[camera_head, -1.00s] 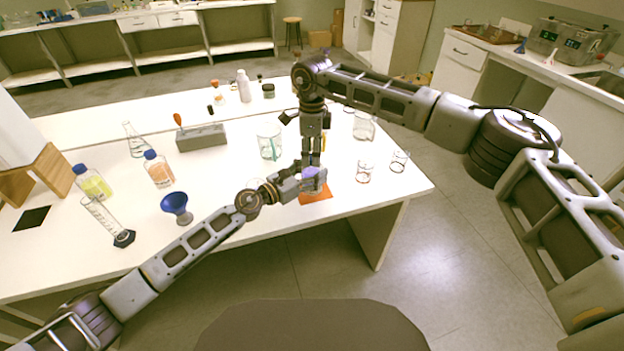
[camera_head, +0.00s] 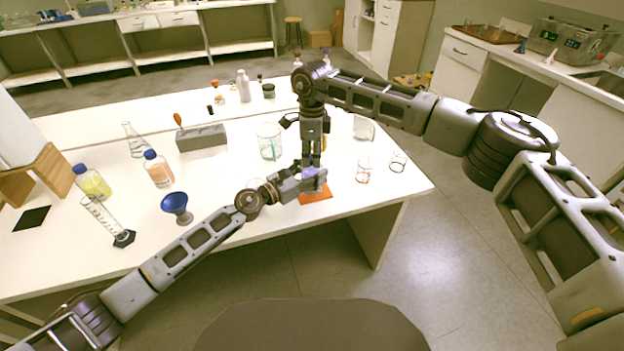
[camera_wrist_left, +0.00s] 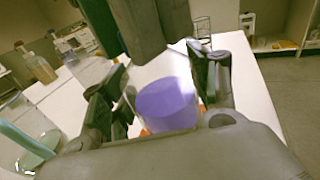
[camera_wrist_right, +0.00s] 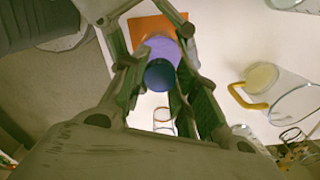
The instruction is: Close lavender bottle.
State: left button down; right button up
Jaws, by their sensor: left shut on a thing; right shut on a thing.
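The lavender bottle (camera_head: 311,174) stands over the orange mat (camera_head: 316,194) near the table's front edge, its purple contents clear in the left wrist view (camera_wrist_left: 166,104). My left gripper (camera_head: 308,182) comes in from the left and is shut around the bottle's body. My right gripper (camera_head: 311,160) points straight down above the bottle. In the right wrist view its fingers (camera_wrist_right: 158,85) are shut on a dark blue round cap (camera_wrist_right: 160,74), which lies in line with the purple bottle (camera_wrist_right: 163,48). Whether the cap is seated on the neck cannot be told.
A glass beaker (camera_head: 269,142) stands behind and left of the bottle. Small glass beakers (camera_head: 363,169) are to the right. A blue funnel (camera_head: 175,203), an orange-liquid bottle (camera_head: 158,170) and a yellow-liquid bottle (camera_head: 92,182) stand at left. A grey block (camera_head: 202,138) is further back.

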grip_shut()
jog(key=o, duration=1.2)
grip_release()
jog(key=shift+r, duration=0.15)
notch_tip(320, 180, up, 12)
jog(key=shift+f, duration=0.15)
pick_arm(q)
jog(key=shift+c, duration=1.7)
grip_release()
